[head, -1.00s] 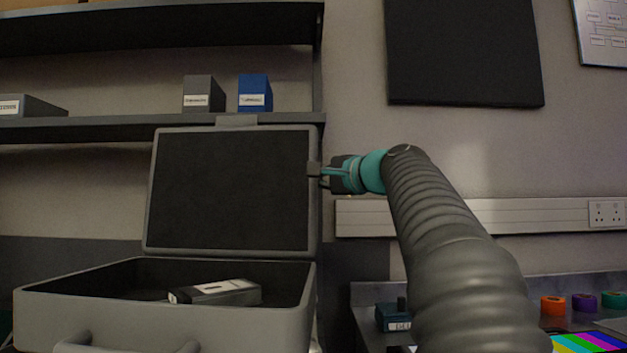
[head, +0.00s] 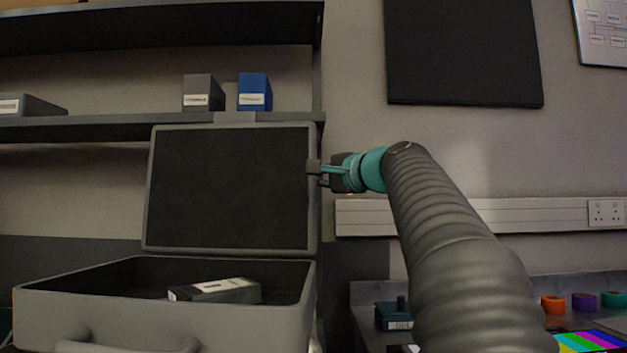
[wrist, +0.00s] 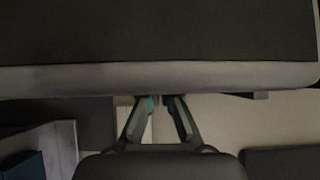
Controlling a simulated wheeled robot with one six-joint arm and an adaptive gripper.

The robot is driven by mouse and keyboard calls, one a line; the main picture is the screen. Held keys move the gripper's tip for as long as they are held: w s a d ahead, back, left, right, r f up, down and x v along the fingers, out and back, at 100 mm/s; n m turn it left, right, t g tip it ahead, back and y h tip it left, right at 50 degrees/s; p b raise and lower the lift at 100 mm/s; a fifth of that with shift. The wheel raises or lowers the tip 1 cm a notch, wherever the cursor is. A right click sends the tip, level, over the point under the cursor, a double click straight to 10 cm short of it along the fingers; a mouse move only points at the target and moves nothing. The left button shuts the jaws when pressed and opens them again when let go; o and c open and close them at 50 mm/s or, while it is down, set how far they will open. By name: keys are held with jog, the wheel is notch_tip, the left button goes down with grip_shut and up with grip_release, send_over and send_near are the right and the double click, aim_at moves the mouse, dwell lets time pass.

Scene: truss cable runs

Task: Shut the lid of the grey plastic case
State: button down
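The grey plastic case (head: 215,325) stands open at the lower left of the head view. Its lid (head: 312,225) stands up near vertical at the back, dark lining facing me. A small grey-and-white device (head: 222,291) lies inside. My gripper (head: 316,170) is at the lid's right rim, about halfway up, with its fingertips against or very near it. In the wrist view the lid's rim (wrist: 230,76) crosses the picture just beyond my gripper (wrist: 161,100). The fingers are drawn close together with a narrow gap, and do not visibly straddle the rim. The very tips are hidden.
Shelves (head: 150,127) hold a grey box (head: 200,92) and a blue box (head: 254,92) behind the lid. A bench at right carries a dark teal box (head: 393,316) and several coloured rolls (head: 553,305). The space above the case's open base is free.

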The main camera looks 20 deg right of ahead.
jog(key=shift+s+a+b, duration=0.25)
jog(key=shift+s+a, duration=0.15)
jog(key=shift+s, duration=0.35)
jog(key=shift+s+a+b, duration=0.3)
jog(key=shift+s+a, duration=0.05)
jog(key=shift+s, duration=0.35)
jog(key=shift+s+a+b, duration=0.25)
jog(key=shift+s+a, duration=0.15)
jog(key=shift+s, duration=0.35)
dwell(0.4)
